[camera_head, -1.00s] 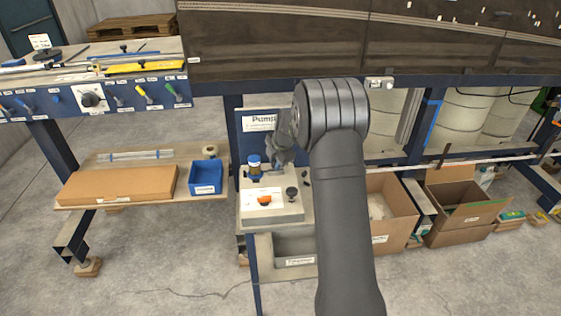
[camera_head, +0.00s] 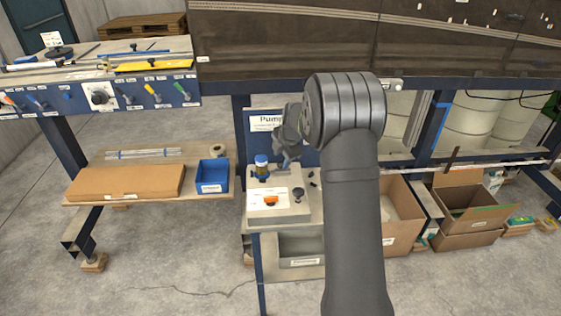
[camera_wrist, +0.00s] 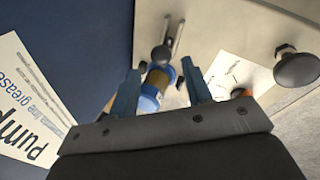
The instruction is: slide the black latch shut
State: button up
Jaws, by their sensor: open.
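A small black knob on a slotted metal rail (camera_wrist: 160,53) stands on the pale pump panel and looks like the latch; how far along the slot it sits is unclear. It lies just ahead of my gripper (camera_wrist: 161,68), whose two blue fingers are apart with nothing clamped between them. A blue-capped jar with an amber body (camera_wrist: 153,88) shows between and beyond the fingers, and it also stands upright in the head view (camera_head: 262,170). In the head view my gripper (camera_head: 286,148) hangs above the panel, and I cannot make out the latch there.
A second, round black knob (camera_wrist: 297,66) stands on the panel at right, with an orange switch (camera_head: 270,199) near it. The "Pump" sign (camera_head: 266,122) stands behind. A blue bin (camera_head: 212,176) is to the left, open cardboard boxes (camera_head: 468,200) to the right.

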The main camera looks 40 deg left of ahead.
aim_at(280, 163)
jog(key=v, duration=1.4)
jog(key=shift+r, duration=0.15)
jog(key=shift+s, duration=0.1)
jog(key=x, duration=1.7)
jog(key=shift+f, duration=0.3)
jog(key=shift+w+d+r, duration=0.1)
jog(key=shift+w+d, duration=0.2)
jog(key=shift+w, duration=0.2)
